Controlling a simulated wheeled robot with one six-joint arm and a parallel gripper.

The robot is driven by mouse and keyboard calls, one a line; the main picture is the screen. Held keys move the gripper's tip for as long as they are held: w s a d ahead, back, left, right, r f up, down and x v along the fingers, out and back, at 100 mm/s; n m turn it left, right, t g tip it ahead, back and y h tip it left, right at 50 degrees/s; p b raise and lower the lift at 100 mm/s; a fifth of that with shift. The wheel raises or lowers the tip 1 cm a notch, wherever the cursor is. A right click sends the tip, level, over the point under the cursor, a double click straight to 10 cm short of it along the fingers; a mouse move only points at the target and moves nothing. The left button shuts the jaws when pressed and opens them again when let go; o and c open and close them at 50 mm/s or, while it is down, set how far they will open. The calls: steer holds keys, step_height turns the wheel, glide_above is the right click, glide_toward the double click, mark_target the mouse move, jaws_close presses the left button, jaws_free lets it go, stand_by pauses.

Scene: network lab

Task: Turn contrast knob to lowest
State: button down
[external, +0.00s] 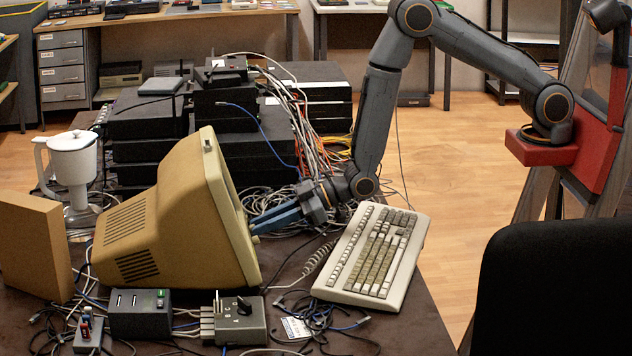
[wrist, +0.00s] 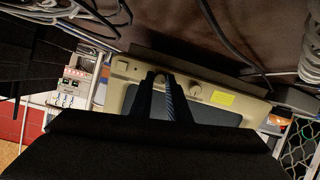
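A beige CRT monitor (external: 165,225) stands on the dark table, its screen side facing right toward my arm. My gripper (external: 258,228) reaches in from the right, its blue fingers at the lower front of the monitor. In the wrist view the lower bezel (wrist: 125,72) lies across the picture, with a small round knob (wrist: 195,91) and a yellow label (wrist: 222,98) to the right of my gripper (wrist: 160,80). The fingers are parted by a narrow gap at the bezel. The contrast knob cannot be told apart by any marking; a control between the fingertips is hidden or too small to make out.
A beige keyboard (external: 375,258) lies just right of and below my gripper. Loose cables (external: 285,215) lie around it, and stacked black devices (external: 240,125) stand behind. A grey switch box (external: 238,318) and a dark box (external: 140,314) sit in front of the monitor.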

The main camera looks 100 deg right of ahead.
steer(key=shift+n, duration=0.3)
steer(key=n+b, duration=0.1)
steer(key=n, duration=0.1)
steer(key=shift+a+f+n, duration=0.1)
steer(key=shift+n, duration=0.2)
steer(key=n+b, duration=0.1)
steer(key=n, duration=0.2)
steer(key=shift+h+b, duration=0.3)
steer(key=shift+h, duration=0.1)
steer(key=n+b, duration=0.1)
steer(key=n, duration=0.2)
steer(key=shift+n+t, duration=0.3)
steer(key=shift+n, duration=0.1)
steer(key=shift+s+a+f+n+b, duration=0.1)
steer(key=shift+n+b, duration=0.35)
steer(key=shift+n, duration=1.25)
steer(key=c, duration=1.7)
jaws_free()
steer(key=shift+s, duration=0.1)
